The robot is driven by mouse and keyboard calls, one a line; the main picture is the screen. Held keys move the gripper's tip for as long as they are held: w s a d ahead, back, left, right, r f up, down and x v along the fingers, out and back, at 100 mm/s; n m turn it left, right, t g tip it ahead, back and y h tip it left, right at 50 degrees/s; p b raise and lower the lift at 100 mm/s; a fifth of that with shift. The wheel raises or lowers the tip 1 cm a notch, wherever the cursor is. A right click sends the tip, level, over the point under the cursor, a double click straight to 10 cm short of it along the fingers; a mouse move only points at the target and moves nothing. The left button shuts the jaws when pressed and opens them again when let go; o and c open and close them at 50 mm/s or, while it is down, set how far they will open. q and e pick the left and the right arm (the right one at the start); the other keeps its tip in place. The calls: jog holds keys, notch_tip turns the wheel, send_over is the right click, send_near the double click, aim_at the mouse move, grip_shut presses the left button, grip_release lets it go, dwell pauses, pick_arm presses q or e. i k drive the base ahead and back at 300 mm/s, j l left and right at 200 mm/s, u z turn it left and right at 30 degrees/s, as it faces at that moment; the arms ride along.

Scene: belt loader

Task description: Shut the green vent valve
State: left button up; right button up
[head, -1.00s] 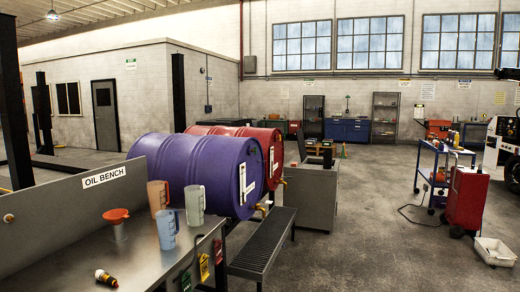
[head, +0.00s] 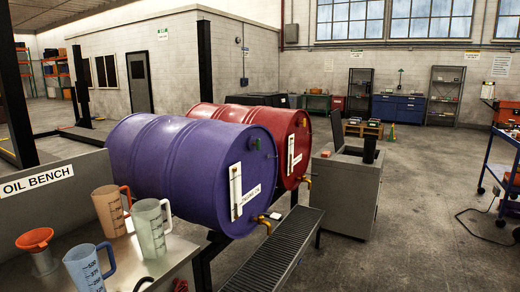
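A purple drum (head: 180,165) lies on its side on a dark stand, with a white label and sight gauge (head: 237,192) on its end. A small green fitting (head: 256,144) sits high on that end, right of the gauge; it is too small to tell whether it is open or shut. A brass tap (head: 265,223) is low on the same end. A red drum (head: 262,124) lies behind, with its own gauge (head: 291,153) and brass tap (head: 306,181). Neither of my grippers shows.
The oil bench (head: 185,262) at front left holds several measuring jugs and a red funnel (head: 35,240). A dark drip grate (head: 285,250) runs below the taps. A grey cabinet (head: 345,195) stands right of the drums.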

aim_at(258, 144)
jog(key=i+l+u, duration=0.35)
jog(key=i+l, duration=0.6)
